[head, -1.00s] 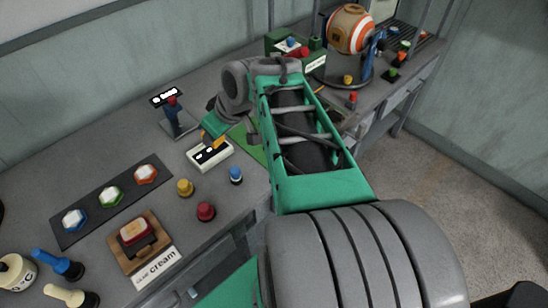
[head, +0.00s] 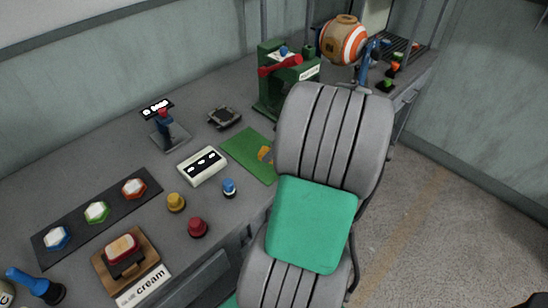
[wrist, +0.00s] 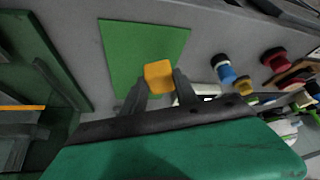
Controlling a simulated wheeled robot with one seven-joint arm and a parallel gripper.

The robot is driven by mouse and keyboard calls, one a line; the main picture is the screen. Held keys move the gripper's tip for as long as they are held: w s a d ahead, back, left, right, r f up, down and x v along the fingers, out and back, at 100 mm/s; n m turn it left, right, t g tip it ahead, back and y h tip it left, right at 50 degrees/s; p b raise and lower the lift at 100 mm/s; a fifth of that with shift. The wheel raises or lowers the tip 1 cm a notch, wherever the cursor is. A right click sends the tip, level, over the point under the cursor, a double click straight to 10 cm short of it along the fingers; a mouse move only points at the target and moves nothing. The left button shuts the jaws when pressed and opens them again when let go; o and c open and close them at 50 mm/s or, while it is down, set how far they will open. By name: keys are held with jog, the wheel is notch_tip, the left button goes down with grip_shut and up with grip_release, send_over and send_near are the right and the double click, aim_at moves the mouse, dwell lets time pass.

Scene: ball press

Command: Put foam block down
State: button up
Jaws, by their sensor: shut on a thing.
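The foam block is a small orange-yellow block (wrist: 159,75), held between my gripper's (wrist: 160,82) two dark fingertips in the wrist view. My gripper is shut on it. In the head view the block (head: 265,154) shows at the right part of a flat green mat (head: 243,146), and my arm hides the gripper itself. The mat (wrist: 125,40) also lies behind the block in the wrist view. I cannot tell whether the block touches the mat or hangs just above it.
A white slotted holder (head: 202,166) lies left of the mat. A blue-and-white peg (head: 229,188), a yellow knob (head: 176,202) and a red knob (head: 197,227) stand in front. A green press (head: 272,90) with a red handle stands behind the mat. A dark plate (head: 224,117) lies behind the holder.

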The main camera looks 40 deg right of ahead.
jog(key=shift+w+d+f, duration=0.1)
jog(key=shift+d+f, duration=0.1)
jog(key=shift+f, duration=0.55)
jog(key=shift+w+d+f, duration=0.1)
jog(key=shift+d+f, duration=0.1)
jog(key=shift+f, duration=0.55)
jog(key=shift+w+d+f, duration=0.1)
jog(key=shift+d+f, duration=0.1)
jog(key=shift+f, duration=0.55)
jog(key=shift+f, duration=0.2)
jog(key=o, duration=1.2)
jog(key=shift+r, duration=0.1)
